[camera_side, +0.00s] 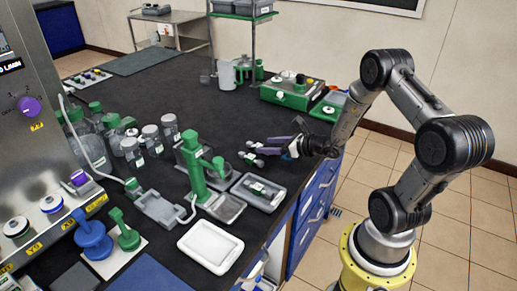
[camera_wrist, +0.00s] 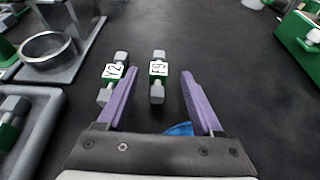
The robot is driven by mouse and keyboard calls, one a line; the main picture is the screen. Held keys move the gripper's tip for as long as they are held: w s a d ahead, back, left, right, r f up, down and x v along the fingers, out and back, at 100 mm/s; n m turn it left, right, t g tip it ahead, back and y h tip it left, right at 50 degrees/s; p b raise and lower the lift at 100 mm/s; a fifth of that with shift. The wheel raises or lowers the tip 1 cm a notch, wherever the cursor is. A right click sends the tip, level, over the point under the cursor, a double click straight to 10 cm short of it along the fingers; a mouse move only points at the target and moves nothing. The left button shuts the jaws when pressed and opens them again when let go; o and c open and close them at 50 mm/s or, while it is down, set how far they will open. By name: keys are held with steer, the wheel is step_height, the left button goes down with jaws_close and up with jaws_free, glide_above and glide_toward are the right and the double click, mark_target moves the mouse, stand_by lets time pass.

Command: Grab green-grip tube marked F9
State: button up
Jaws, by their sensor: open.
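The tube marked F9 (camera_wrist: 158,72) lies on the dark bench top, with grey ends and a green grip under a white label. In the wrist view it appears between the purple fingertips of my gripper (camera_wrist: 160,76), touching neither. My gripper is open and empty. A similar tube marked Y2 (camera_wrist: 113,72) lies to its left, just outside the left finger. In the side view my gripper (camera_side: 263,145) reaches in from the right, low over the bench by the two small tubes (camera_side: 251,158). The height gap between fingers and tube is hard to tell.
A grey tray (camera_side: 262,203) holding another green-grip tube is close by. A green stand (camera_side: 192,170) with a metal ring (camera_wrist: 48,48) stands left. A green device (camera_side: 290,92) sits behind. The bench beyond the tubes is clear.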

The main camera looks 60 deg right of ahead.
mark_target(259, 146)
steer(key=shift+x, duration=1.75)
jaws_close()
